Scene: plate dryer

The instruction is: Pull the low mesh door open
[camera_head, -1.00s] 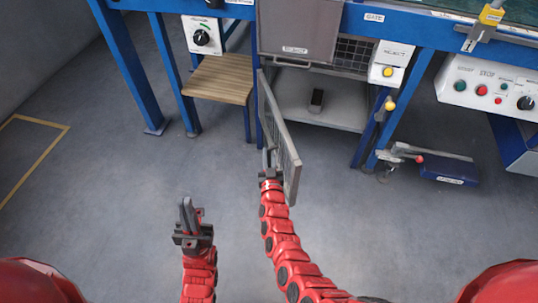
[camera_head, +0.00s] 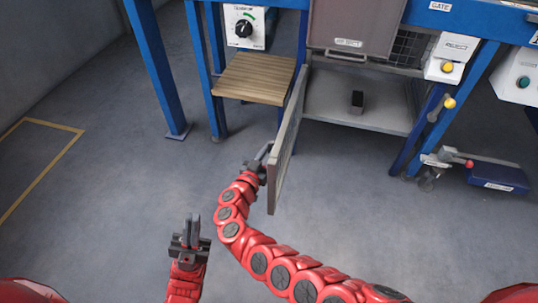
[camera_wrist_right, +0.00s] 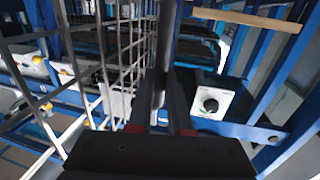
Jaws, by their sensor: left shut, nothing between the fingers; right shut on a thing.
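The low mesh door (camera_head: 287,145) stands swung out from the left side of the low bay, seen nearly edge-on in the head view. It angles toward me and slightly left, so the bay is uncovered. Its wire grid (camera_wrist_right: 105,55) fills the left of the right wrist view. My right gripper (camera_head: 264,152) is at the door's free end, on its left face, shut on the upright dark handle bar (camera_wrist_right: 164,45). The grip itself is partly hidden in the head view. My left gripper (camera_head: 193,217) is shut and empty, over the floor left of the door.
A dark small block (camera_head: 357,101) lies on the bay's grey shelf (camera_head: 330,106). A wooden shelf (camera_head: 253,79) on blue legs stands left of the door. A blue pedal unit (camera_head: 497,177) is on the floor at right. Floor at left is clear.

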